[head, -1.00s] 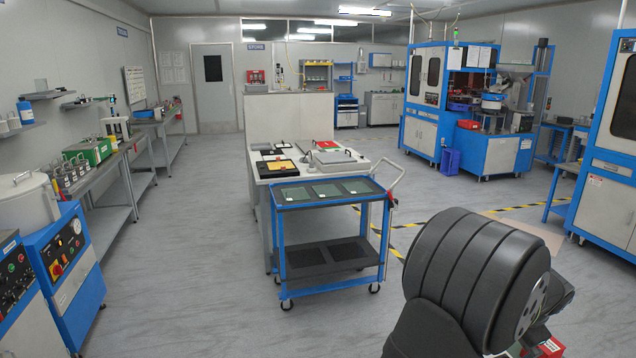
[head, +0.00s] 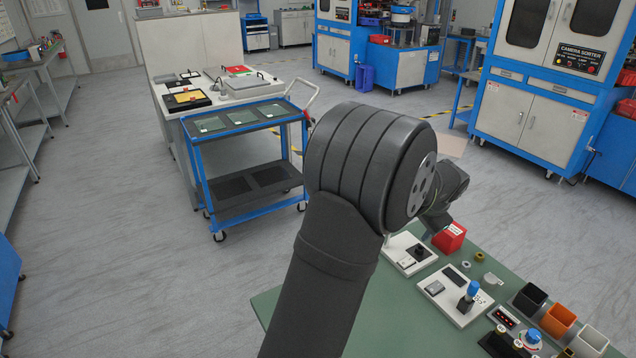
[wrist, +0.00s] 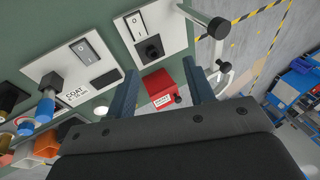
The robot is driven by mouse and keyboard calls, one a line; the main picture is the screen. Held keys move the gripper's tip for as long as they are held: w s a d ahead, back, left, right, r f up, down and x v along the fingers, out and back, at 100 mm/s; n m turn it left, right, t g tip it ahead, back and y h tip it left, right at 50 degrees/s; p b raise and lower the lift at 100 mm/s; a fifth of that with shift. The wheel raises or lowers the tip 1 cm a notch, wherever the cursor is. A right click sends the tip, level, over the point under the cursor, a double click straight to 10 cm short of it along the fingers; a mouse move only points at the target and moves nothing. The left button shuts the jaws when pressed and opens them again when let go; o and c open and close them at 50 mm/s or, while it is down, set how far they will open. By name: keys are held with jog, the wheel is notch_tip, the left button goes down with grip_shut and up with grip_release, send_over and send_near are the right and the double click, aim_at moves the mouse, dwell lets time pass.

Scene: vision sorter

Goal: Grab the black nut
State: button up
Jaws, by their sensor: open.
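My gripper (head: 428,232) hangs above the far edge of the green table. Its two blue-grey fingers (wrist: 160,67) are apart in the wrist view, with nothing held between them. A small dark piece (wrist: 178,98), possibly the black nut, shows against the red box (wrist: 160,84) in the wrist view; I cannot confirm what it is. A black knob-like piece (head: 418,250) stands on a white switch plate and also shows in the wrist view (wrist: 152,51). A brass nut (head: 479,257), a pale ring (head: 466,264) and a white nut (head: 490,280) lie on the table.
On the green table (head: 398,335) are a second plate with a blue-topped post (head: 471,289), a black bin (head: 529,298), an orange bin (head: 558,319) and a white bin (head: 590,341). A blue cart (head: 200,180) and blue cabinets (head: 530,105) stand beyond. The table's front left is bare.

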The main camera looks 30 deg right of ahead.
jog(key=n+g+h, duration=0.2)
jog(key=n, duration=0.4)
send_over(420, 250)
jog(key=a, duration=0.1)
notch_tip(420, 250, down, 8)
jog(key=shift+a, duration=0.15)
jog(key=f, duration=0.4)
jog(key=shift+d+f, duration=0.35)
jog(key=shift+d, duration=0.05)
jog(key=shift+d+f, duration=0.15)
jog(key=shift+f, duration=0.15)
jog(key=c, duration=1.1)
